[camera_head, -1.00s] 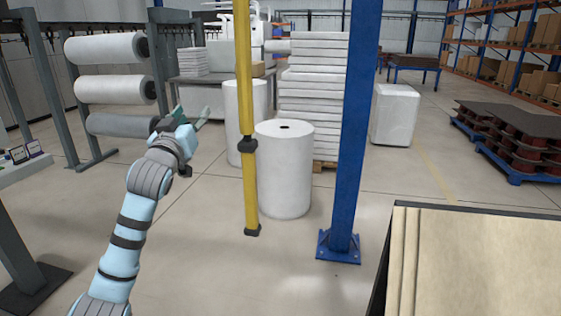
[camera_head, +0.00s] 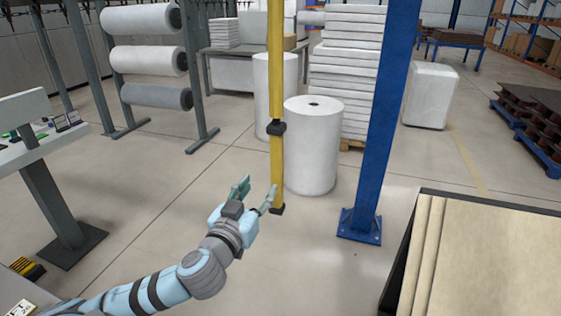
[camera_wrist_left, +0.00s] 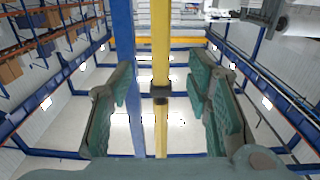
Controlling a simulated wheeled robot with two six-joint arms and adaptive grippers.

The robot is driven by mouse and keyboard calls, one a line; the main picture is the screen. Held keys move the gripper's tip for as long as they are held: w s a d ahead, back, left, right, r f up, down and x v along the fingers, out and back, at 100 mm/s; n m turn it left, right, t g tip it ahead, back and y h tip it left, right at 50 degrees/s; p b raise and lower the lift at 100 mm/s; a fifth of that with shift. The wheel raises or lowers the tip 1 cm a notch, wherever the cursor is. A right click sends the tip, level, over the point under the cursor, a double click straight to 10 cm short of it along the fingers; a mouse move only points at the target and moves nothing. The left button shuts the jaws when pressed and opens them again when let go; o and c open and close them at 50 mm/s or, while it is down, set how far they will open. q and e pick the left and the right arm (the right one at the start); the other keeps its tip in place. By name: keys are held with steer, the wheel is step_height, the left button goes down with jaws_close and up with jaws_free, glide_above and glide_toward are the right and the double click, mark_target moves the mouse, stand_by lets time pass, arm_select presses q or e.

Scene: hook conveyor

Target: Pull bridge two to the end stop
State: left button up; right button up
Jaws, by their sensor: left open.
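A yellow pole (camera_head: 276,75) with black collars hangs vertically from above the picture. Its black lower end (camera_head: 278,209) is clear of the floor. My left gripper (camera_head: 255,192) is open, close to the pole's lower part, and its right finger overlaps the pole in the head view. In the left wrist view, the pole (camera_wrist_left: 160,55) runs between the two green-padded fingers of the gripper (camera_wrist_left: 162,78), with gaps on both sides. I cannot tell how deep between the fingers it is. The bridge and the end stop cannot be made out. My right gripper is not in view.
A blue post (camera_head: 382,120) stands right of the pole. A white roll (camera_head: 313,150) stands on the floor behind it. A crate with boards (camera_head: 490,260) is at lower right. A roll rack (camera_head: 190,90) and a grey-legged table (camera_head: 30,150) are at left.

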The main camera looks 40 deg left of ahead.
mark_target(275, 163)
arm_select(q)
steer(key=p+x, duration=0.1)
steer(key=x, duration=1.2)
steer(key=shift+w+a+p, duration=0.2)
steer(key=shift+w+p, duration=0.15)
